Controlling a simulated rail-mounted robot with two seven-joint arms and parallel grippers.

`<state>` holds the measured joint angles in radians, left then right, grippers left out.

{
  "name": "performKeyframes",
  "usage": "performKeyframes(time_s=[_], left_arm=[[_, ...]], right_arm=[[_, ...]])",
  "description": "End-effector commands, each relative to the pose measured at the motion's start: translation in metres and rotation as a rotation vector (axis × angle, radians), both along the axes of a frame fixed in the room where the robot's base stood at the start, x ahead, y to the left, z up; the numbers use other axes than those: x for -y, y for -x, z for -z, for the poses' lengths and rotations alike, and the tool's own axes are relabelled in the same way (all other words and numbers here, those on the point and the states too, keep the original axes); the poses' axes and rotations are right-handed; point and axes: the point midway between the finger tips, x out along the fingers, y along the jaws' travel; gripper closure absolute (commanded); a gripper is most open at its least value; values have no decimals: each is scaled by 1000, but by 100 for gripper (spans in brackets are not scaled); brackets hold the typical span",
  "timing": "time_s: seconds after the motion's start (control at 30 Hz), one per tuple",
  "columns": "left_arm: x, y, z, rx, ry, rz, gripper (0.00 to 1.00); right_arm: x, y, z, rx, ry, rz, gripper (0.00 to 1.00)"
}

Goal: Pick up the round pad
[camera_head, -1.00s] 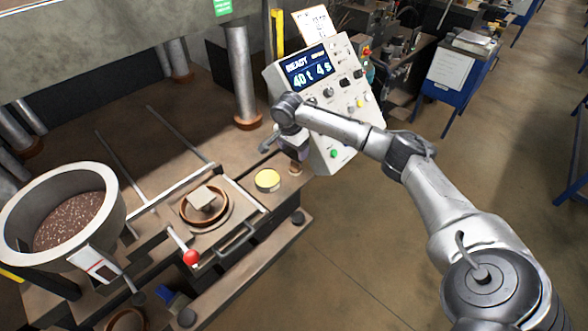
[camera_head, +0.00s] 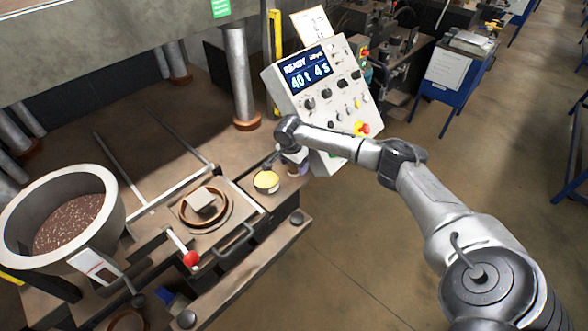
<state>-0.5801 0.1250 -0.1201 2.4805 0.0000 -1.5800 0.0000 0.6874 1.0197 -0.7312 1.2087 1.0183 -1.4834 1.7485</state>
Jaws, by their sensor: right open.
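The round pad (camera_head: 266,181) looks like a small pale-yellow disc with a dark rim. It lies on the brown press table, right of the square plate with the ring. My right gripper (camera_head: 283,167) is open and empty, just above and to the right of the pad in the picture. One finger seems to overlap the pad's upper edge; I cannot tell whether it touches. My left gripper is not in view.
A control panel (camera_head: 318,85) stands behind my right arm. A copper-coloured ring (camera_head: 187,214) with a grey block sits left of the pad. A red-knobbed lever (camera_head: 191,259) rises in front. A large bowl of granules (camera_head: 112,226) stands at left.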

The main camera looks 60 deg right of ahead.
Motion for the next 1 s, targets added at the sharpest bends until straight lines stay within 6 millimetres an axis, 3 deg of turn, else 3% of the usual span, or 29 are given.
performKeyframes(time_s=[0.13, 0.67, 1.0], left_arm=[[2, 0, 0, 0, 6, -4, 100], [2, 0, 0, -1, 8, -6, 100], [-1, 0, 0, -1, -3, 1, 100]], right_arm=[[0, 0, 0, 0, 0, 0, 29], [0, 0, 0, 0, 0, 0, 79], [0, 0, -3, 1, 0, 0, 81]])
